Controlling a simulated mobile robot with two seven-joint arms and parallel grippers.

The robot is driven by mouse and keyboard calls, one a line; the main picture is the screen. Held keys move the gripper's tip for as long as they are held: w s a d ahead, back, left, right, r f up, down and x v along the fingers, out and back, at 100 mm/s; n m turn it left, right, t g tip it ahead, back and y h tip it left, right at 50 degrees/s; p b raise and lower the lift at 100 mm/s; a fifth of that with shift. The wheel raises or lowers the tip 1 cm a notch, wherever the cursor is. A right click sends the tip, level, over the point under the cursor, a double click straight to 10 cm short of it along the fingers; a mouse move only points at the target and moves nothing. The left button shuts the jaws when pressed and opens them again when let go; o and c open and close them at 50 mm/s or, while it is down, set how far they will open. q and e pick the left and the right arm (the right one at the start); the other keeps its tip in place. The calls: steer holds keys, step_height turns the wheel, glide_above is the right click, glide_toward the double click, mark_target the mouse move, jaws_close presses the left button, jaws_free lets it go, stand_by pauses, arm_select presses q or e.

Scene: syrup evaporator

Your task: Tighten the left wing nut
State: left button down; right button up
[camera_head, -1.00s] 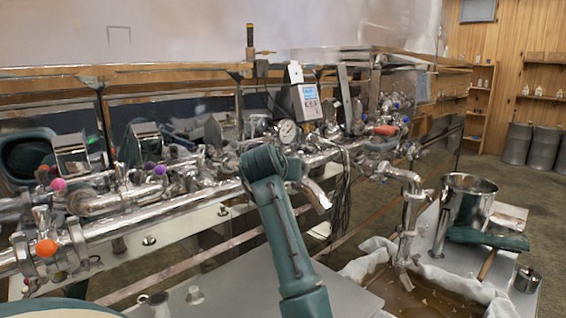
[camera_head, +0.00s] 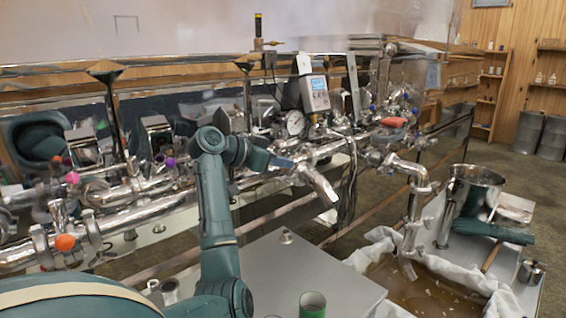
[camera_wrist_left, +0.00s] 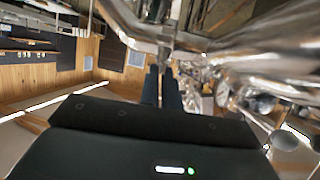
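The steel pipework (camera_head: 135,218) of the evaporator runs across the head view, with clamps and fittings along it. A clamp fitting (camera_head: 92,230) with an orange knob (camera_head: 65,242) is at its left end. I cannot clearly make out which part is the left wing nut. My left gripper (camera_head: 290,163) is at the pipework near the middle of the head view, below a round gauge (camera_head: 295,122). In the left wrist view its two dark fingers (camera_wrist_left: 163,78) are close together, with a metal fitting at their tips. Whether they touch or hold it is unclear. My right gripper is not in view.
A grey worktop (camera_head: 305,262) lies below the pipes, with a green cylinder (camera_head: 312,303) at its front. A steel pot (camera_head: 468,200), a cloth-lined tray (camera_head: 362,258) and a downward spout pipe (camera_head: 412,205) are at the right. A display box (camera_head: 315,93) stands above the pipes.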

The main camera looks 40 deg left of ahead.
arm_select(q)
steer(key=shift+f+m+g+h, duration=0.3)
steer(key=shift+m+h, duration=0.3)
steer(key=c, duration=1.6)
jaws_free()
steer(key=shift+r, duration=0.1)
steer(key=shift+c, duration=0.2)
steer(key=shift+a, duration=0.1)
steer(key=b+v, duration=0.3)
steer(key=v, duration=1)
steer(key=shift+o, duration=0.3)
